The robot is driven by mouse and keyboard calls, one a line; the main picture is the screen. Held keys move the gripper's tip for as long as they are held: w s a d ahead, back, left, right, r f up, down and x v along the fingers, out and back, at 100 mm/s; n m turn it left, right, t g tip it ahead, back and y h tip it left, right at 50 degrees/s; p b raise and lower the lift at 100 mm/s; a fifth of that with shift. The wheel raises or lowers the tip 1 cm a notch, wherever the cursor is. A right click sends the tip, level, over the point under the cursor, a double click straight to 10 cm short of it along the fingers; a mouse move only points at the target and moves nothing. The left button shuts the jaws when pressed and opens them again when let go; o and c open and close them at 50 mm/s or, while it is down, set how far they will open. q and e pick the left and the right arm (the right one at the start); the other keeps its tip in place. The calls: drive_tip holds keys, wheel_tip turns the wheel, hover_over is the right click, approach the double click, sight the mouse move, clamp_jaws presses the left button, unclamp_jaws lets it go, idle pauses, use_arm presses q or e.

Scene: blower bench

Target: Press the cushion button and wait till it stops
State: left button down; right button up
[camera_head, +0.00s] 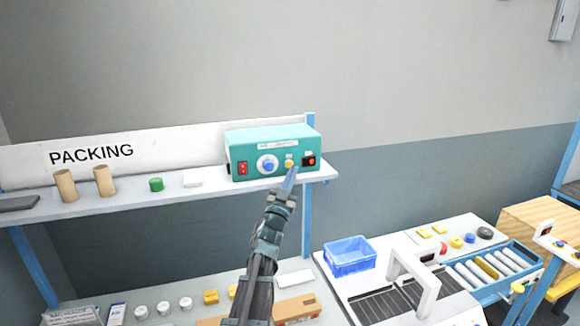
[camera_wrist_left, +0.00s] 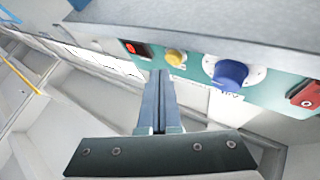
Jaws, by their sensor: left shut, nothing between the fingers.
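A teal control box (camera_head: 262,136) stands on the shelf. Its front carries a red rocker switch (camera_head: 242,168), a blue knob (camera_head: 267,164), a small yellow button (camera_head: 289,163) and a red button on a black plate (camera_head: 311,161). The labels are too small to read, so I cannot tell which is the cushion button. My left gripper (camera_head: 291,172) is shut and empty, its tips just below the yellow button. In the left wrist view, the fingertips (camera_wrist_left: 160,73) are close to the yellow button (camera_wrist_left: 175,57); I cannot tell whether they touch it. My right gripper is not in view.

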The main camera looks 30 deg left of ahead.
use_arm(q)
drive_tip(key=shift+w+a, duration=0.1)
idle(0.7)
drive_tip(key=shift+w+a, duration=0.2)
drive_tip(key=shift+a, duration=0.05)
drive_tip(key=shift+w+a, duration=0.2)
drive_tip(key=shift+a, duration=0.1)
idle(0.8)
drive_tip(key=shift+d, duration=0.1)
drive_tip(key=shift+s+d, duration=0.5)
drive_tip(key=shift+d, duration=0.05)
idle(0.4)
drive_tip(key=s+d, duration=0.3)
drive_tip(key=shift+s+d, duration=0.1)
drive_tip(key=shift+d, duration=0.3)
idle(0.7)
